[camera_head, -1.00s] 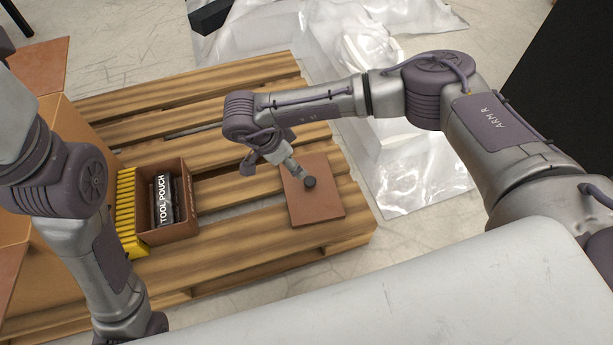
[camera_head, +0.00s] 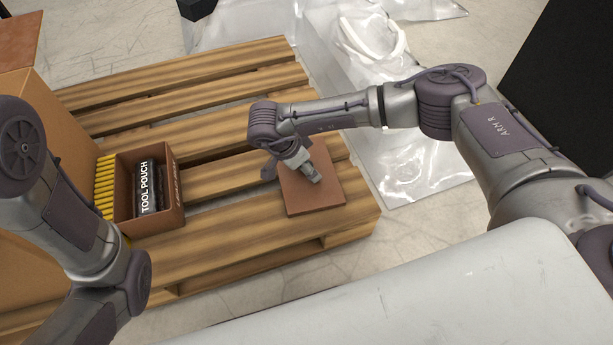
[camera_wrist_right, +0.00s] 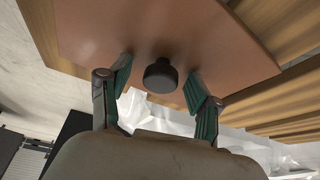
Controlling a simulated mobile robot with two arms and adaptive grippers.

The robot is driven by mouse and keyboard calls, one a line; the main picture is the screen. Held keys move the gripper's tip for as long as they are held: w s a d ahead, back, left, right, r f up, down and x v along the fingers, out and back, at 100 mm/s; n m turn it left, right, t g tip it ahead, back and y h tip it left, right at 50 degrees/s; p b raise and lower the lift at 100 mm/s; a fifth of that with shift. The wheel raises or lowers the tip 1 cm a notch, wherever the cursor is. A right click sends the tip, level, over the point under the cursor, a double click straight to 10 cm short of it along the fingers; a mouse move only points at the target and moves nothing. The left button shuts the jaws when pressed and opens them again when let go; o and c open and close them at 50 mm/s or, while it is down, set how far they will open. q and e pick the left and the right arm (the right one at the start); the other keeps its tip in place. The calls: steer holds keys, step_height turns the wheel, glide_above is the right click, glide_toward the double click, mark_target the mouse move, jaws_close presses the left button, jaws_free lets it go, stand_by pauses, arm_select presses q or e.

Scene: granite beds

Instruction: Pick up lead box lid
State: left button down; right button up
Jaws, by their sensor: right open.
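The lead box lid (camera_head: 325,190) is a flat brown square plate lying on the right end of the wooden pallet. Its round black knob (camera_wrist_right: 160,75) shows in the right wrist view, standing out from the plate (camera_wrist_right: 200,35). In the head view the knob is hidden behind my gripper. My right gripper (camera_head: 311,174) is over the lid; in the wrist view its two green-padded fingers (camera_wrist_right: 158,88) are open, one on each side of the knob, with gaps to it. My left arm is at the left, but its gripper is out of view.
The wooden pallet (camera_head: 240,225) bears an open brown box (camera_head: 178,208) holding a tool pouch (camera_head: 147,190), with a yellow slatted item (camera_head: 105,185) beside it. A large cardboard box (camera_head: 22,110) stands at the left. Clear plastic sheeting (camera_head: 415,165) lies on the floor behind and right.

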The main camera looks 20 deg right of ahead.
jaws_close()
stand_by(0.3)
steer(key=shift+r, duration=0.1)
